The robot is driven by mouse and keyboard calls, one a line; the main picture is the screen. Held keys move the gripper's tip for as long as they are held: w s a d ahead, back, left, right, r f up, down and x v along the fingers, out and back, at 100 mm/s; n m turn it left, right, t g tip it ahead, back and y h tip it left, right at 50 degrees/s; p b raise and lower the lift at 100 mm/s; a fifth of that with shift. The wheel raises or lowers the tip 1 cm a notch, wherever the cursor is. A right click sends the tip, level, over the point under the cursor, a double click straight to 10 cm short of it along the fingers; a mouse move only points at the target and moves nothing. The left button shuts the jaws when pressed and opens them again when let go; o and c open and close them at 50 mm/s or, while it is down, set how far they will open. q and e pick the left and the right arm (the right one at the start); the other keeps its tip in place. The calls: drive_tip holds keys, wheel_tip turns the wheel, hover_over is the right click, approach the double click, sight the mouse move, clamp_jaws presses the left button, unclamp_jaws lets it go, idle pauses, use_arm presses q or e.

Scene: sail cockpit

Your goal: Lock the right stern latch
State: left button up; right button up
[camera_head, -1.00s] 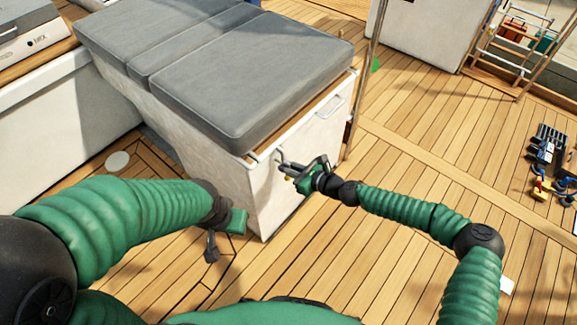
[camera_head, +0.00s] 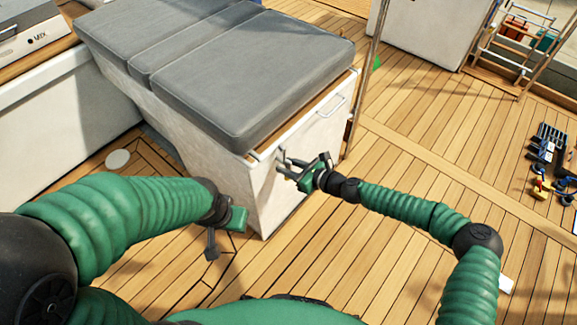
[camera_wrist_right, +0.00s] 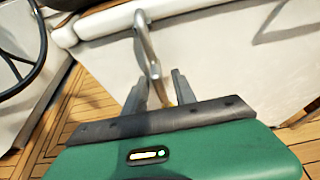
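The latch is a thin grey metal lever (camera_wrist_right: 147,45) on the white end face of the cushioned bench, just under its top edge. In the right wrist view it hangs down and its lower end lies between my right fingers (camera_wrist_right: 160,92). The fingers stand apart, with a gap visible on both sides of the lever; contact is not clear. In the head view my right gripper (camera_head: 292,171) is at the bench's near corner, and the latch (camera_head: 281,156) is small and partly covered by it. My left gripper (camera_head: 224,236) hangs low, left of the bench corner, away from the latch; its fingers are not clear.
The white bench (camera_head: 262,195) carries grey cushions (camera_head: 255,80). A white handle (camera_head: 331,107) sits farther right on its end face, beside a metal pole (camera_head: 365,75). A dark wheel (camera_wrist_right: 25,50) shows in the wrist view.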

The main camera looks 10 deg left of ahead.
drive_tip(key=shift+d+r, duration=0.1)
drive_tip(key=p+v, duration=0.5)
drive_tip(key=v, duration=1.1)
drive_tip(key=shift+s+d+p, duration=0.15)
drive_tip(key=shift+d+p, duration=0.2)
